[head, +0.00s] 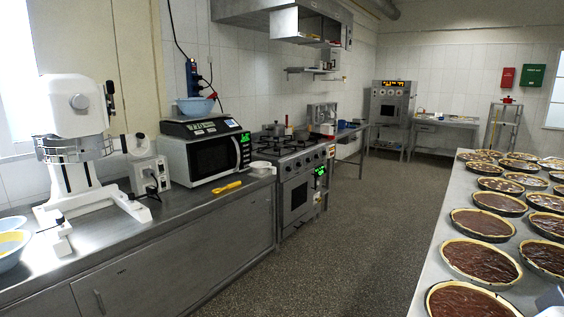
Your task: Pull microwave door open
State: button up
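The microwave (174,150) is a white and dark box on the steel counter at the left, in the head view. Its door (213,158) has a dark window and looks shut. A control panel with a green display (244,149) is at the right of its front. A scale-like device sits on its top, with a blue bowl on it. My gripper is not in view, so its distance from the door cannot be told.
A yellow-handled tool (227,187) lies on the counter (190,215) in front of the microwave. A white mixer (75,105) stands left and a stove (297,190) right. Several pies cover the right table (432,262). The floor (340,250) between is clear.

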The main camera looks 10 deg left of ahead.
aim_at(209, 160)
jog(key=i+j, duration=0.6)
jog(key=i+j+u, duration=0.1)
jog(key=i+j, duration=1.05)
jog(key=i, duration=0.15)
jog(key=i+j+u, duration=0.1)
jog(key=i+j, duration=0.45)
jog(key=i+j+u, duration=0.1)
jog(key=i+j, duration=0.4)
jog(key=i, duration=0.25)
